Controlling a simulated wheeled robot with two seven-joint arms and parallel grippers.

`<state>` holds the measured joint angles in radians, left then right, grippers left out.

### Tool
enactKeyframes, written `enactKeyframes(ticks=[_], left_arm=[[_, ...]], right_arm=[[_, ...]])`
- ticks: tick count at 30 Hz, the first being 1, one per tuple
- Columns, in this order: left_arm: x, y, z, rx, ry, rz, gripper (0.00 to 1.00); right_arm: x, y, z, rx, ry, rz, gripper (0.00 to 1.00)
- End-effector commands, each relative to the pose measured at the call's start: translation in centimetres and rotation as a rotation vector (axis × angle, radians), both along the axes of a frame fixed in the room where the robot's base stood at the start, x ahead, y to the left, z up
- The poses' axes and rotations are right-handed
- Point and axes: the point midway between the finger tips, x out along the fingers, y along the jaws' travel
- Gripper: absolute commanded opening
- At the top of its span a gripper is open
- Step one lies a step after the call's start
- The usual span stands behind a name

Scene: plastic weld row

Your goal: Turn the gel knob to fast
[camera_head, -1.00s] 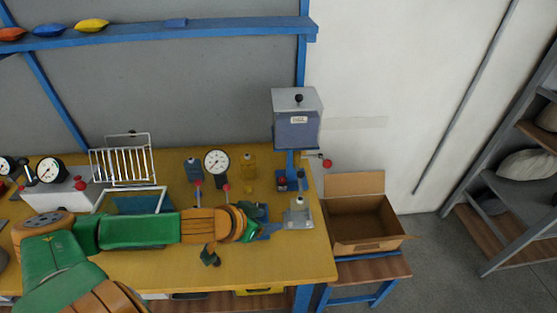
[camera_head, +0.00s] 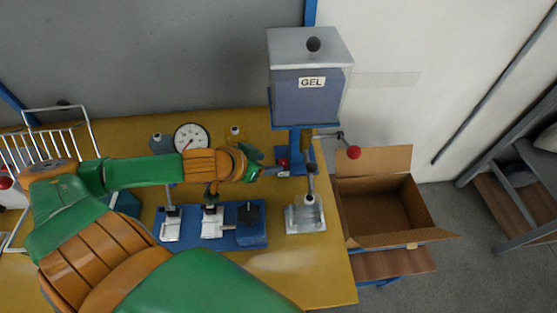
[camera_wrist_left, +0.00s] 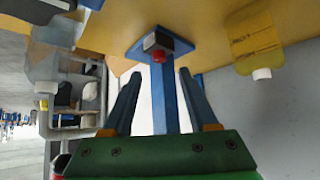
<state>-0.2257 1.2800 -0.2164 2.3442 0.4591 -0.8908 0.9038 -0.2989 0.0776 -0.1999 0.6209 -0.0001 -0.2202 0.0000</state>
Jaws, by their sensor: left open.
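The GEL box (camera_head: 311,95) is a grey-blue tank with a lidded top, on a blue post at the bench's back right. A small red knob (camera_head: 283,163) sits on a dark block at the post's foot. The red knob also shows in the left wrist view (camera_wrist_left: 158,57), ahead of the fingers. My left gripper (camera_head: 277,171) is at the post's foot, close to the knob. Its two blue fingers (camera_wrist_left: 159,78) are apart with nothing gripped; the knob appears beyond them. I cannot read any slow or fast mark. My right gripper is not in view.
A crank with a red ball (camera_head: 353,152) sticks out right of the post. A metal stand (camera_head: 306,215) is in front. A blue plate (camera_head: 258,238) with clamps and a black star knob (camera_head: 249,213) lies left. An open carton (camera_head: 383,210) stands right of the bench.

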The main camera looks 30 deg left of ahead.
Motion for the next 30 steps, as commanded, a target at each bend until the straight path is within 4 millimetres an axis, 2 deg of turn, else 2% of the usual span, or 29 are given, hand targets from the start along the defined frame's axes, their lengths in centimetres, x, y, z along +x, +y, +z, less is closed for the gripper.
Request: enactKeyframes(ticks=[10,21,22,23,28,30], left_arm=[[4.0,-0.6,-3.8,-0.004,-0.001,0.001,0.59],[4.6,-0.8,-4.5,-0.001,0.0,-0.002,0.59],[4.6,-0.8,-4.5,-0.001,0.0,-0.002,0.56],[4.6,-0.7,-4.5,-0.001,0.0,-0.002,0.48],[4.6,-0.7,-4.5,-0.001,0.0,-0.002,0.03],[4.6,-0.7,-4.5,-0.001,0.0,-0.002,0.0]], right_arm=[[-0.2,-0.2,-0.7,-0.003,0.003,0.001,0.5],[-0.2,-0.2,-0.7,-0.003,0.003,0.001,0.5],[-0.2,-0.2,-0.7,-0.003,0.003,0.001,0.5],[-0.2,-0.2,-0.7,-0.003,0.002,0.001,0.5],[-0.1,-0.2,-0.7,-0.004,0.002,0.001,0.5],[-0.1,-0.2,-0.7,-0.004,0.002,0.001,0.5]])
